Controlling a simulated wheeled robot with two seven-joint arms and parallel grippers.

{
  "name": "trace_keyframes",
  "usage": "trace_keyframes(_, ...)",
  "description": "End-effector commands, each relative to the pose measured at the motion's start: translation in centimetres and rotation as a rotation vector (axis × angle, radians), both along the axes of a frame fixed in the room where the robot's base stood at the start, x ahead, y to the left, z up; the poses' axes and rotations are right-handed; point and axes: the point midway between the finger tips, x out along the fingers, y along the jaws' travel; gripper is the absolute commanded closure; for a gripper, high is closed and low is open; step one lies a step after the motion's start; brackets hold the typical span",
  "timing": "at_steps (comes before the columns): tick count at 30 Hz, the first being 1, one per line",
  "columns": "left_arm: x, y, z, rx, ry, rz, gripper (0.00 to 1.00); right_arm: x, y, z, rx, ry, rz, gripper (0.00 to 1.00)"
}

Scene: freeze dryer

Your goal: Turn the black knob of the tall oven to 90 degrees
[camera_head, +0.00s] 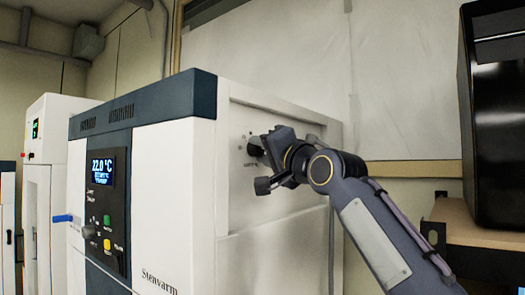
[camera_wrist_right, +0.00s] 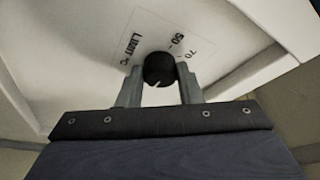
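The tall oven (camera_head: 170,160) is a white cabinet with a dark blue top, its display lit at 22.0 °C. The black knob (camera_wrist_right: 159,69) sits on its right side panel, beside a printed scale reading "Limit °C", 50 and 70. A white pointer mark shows on the knob's lower edge in the right wrist view. My right gripper (camera_wrist_right: 160,82) has one grey finger on each side of the knob and appears closed on it. In the head view the right gripper (camera_head: 261,149) is against the side panel and largely covers the knob. My left gripper is out of view.
A blue lever (camera_head: 62,218) sticks out at the oven's left. Another white cabinet (camera_head: 50,150) stands further left. A black box-shaped device (camera_head: 497,130) stands on a wooden shelf (camera_head: 470,224) at the right. A cable (camera_head: 331,240) hangs beside the oven.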

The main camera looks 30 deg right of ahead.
Motion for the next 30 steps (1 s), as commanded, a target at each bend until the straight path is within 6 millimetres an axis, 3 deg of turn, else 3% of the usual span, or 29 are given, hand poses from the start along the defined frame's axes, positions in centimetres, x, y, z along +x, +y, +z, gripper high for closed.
trace_keyframes(1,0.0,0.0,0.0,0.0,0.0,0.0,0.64,0.0,0.0,0.0,0.0,0.0,0.0,0.75)
trace_keyframes(5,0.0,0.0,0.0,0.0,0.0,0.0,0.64,0.0,0.0,0.0,0.0,0.0,0.0,0.91)
trace_keyframes(17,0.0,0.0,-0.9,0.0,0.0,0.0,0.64,0.0,-0.1,-0.4,-0.076,-0.03,0.0,0.91)
trace_keyframes(30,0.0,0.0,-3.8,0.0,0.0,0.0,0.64,0.2,-0.4,-0.7,-0.41,-0.172,0.002,0.91)
